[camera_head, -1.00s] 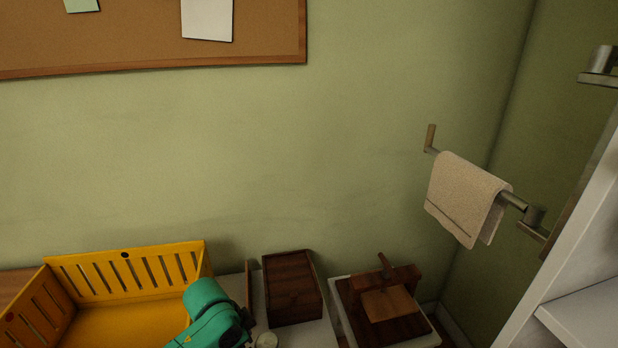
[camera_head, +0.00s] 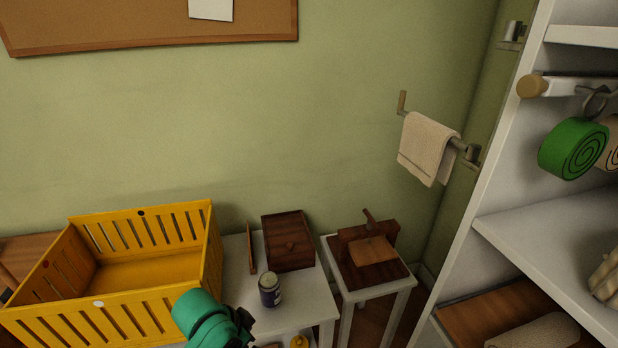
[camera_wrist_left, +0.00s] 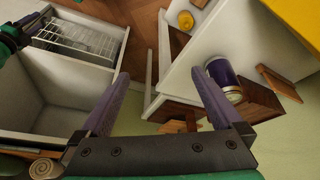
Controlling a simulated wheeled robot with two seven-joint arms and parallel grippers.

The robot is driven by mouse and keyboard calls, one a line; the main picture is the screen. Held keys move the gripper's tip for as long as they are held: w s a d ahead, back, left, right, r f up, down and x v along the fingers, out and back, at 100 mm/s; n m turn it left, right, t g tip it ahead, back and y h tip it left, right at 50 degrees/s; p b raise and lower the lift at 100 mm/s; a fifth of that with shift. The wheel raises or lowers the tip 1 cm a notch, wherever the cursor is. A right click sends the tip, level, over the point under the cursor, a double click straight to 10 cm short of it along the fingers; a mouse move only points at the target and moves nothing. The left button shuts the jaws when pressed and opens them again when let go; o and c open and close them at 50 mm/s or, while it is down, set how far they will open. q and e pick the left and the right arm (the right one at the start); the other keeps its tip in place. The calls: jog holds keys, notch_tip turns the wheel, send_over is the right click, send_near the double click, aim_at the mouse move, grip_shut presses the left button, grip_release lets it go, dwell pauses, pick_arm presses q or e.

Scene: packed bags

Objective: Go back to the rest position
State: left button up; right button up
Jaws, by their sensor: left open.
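My left gripper (camera_wrist_left: 160,76) is open in the left wrist view, with nothing between its two fingers. The fingertips point toward the white table's side, and a dark can (camera_wrist_left: 222,80) shows behind the right finger. In the head view a teal and black part of my arm (camera_head: 212,322) is at the bottom, in front of the yellow crate's right corner; the fingers do not show there.
The slatted yellow crate (camera_head: 130,311) stands left on a white table (camera_head: 305,298), with the can (camera_head: 269,290) and a dark wooden box (camera_head: 288,240). A small table (camera_head: 375,295) holds a wooden piece. A white shelf (camera_head: 540,215) with a green roll (camera_head: 572,150) stands right. A towel (camera_head: 427,148) hangs behind.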

pick_arm(q)
jog(key=s+a+n+y, duration=0.3)
jog(key=s+a+n, duration=0.4)
jog(key=s+a, duration=0.45)
jog(key=s+f, duration=0.3)
jog(key=f, duration=2.1)
jog(key=s+a+f+g, duration=0.2)
jog(key=s+f, duration=1.2)
jog(key=s, duration=0.2)
jog(key=shift+s+a, duration=0.15)
jog(key=shift+a, duration=0.1)
